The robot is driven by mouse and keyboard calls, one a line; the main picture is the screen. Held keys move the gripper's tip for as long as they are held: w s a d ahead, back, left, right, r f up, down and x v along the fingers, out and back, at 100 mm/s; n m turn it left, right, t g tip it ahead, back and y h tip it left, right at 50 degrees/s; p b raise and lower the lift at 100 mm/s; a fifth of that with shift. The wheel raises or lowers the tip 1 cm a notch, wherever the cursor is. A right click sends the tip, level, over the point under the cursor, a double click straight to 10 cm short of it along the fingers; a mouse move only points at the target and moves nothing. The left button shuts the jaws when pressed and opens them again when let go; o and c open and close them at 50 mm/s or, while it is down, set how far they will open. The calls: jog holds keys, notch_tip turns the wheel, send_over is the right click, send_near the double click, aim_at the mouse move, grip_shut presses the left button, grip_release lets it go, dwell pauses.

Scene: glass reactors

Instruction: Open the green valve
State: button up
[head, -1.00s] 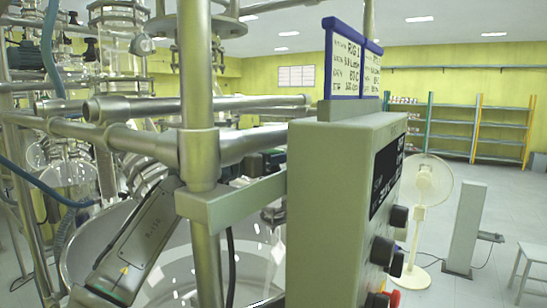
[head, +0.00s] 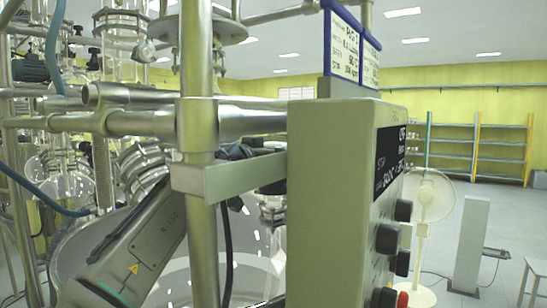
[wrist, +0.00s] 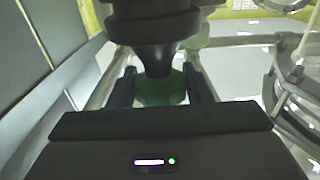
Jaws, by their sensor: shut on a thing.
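In the wrist view, the green valve (wrist: 162,92) sits between the two dark fingers of my gripper (wrist: 160,98). The fingers are shut on it, one on each side. A dark rounded stem or fitting (wrist: 155,45) stands just beyond the green part and hides some of it. In the head view, my arm reaches up from the lower left behind the metal post. The green valve and my fingertips cannot be made out there, behind the post and control box.
A grey-green control box (head: 335,200) with knobs and a bracket (head: 230,178) on a metal post (head: 198,120) stand close in front. Horizontal steel pipes and a large glass vessel (head: 85,245) surround my arm. A white fan (head: 425,205) and shelves (head: 475,150) are farther right.

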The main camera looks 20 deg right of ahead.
jog(key=o, duration=1)
jog(key=shift+b+v, duration=1.95)
jog(key=shift+v, duration=5)
jog(key=shift+r, duration=0.1)
